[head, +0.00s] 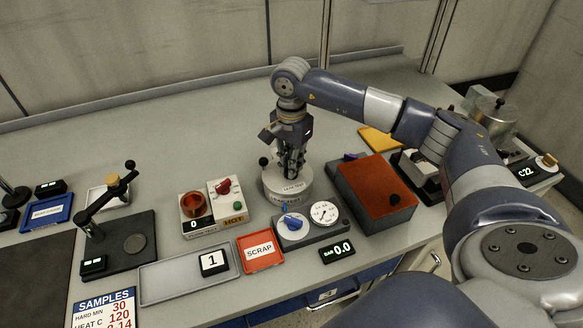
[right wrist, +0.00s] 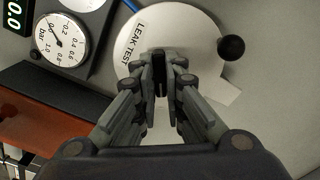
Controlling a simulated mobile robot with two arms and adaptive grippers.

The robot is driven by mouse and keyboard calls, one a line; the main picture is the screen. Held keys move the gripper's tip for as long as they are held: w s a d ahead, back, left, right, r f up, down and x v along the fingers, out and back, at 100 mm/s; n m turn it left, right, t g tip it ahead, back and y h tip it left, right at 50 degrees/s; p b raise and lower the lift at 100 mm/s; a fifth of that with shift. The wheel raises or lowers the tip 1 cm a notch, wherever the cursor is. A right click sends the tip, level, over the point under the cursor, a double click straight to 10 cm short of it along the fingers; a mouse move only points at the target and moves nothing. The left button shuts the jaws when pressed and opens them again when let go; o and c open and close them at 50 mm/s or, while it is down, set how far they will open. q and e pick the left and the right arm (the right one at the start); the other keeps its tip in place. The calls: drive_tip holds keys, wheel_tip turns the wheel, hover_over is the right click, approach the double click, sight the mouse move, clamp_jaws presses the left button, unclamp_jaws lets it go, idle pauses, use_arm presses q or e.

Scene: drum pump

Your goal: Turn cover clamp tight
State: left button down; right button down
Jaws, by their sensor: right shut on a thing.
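The leak test pot (head: 290,192) is a round white vessel marked LEAK TEST, standing on the bench. Its pale round cover (right wrist: 190,28) fills the top of the right wrist view. A black ball knob (right wrist: 231,48) sticks out beside the cover; it also shows in the head view (head: 263,161). My right gripper (head: 292,172) points down over the middle of the cover. Its fingers (right wrist: 161,75) are shut on a dark piece at the cover's centre, which looks like the cover clamp; the fingers hide most of it. My left gripper is out of view.
In front of the pot is a unit with a blue knob (head: 292,222) and a dial gauge (head: 324,213). A red-topped box (head: 374,190) stands close to the right. A red SCRAP tray (head: 260,252) lies at the front. The bench behind the pot is clear.

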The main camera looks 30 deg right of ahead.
drive_tip(key=m+b, duration=0.1)
drive_tip(key=m, duration=0.2)
drive_tip(key=shift+m, duration=0.3)
drive_tip(key=shift+m+b, duration=0.5)
drive_tip(key=shift+m, duration=0.9)
drive_tip(key=shift+r, duration=0.1)
drive_tip(key=c, duration=1.7)
unclamp_jaws()
wheel_tip(320, 180, up, 12)
drive_tip(key=shift+f, duration=0.1)
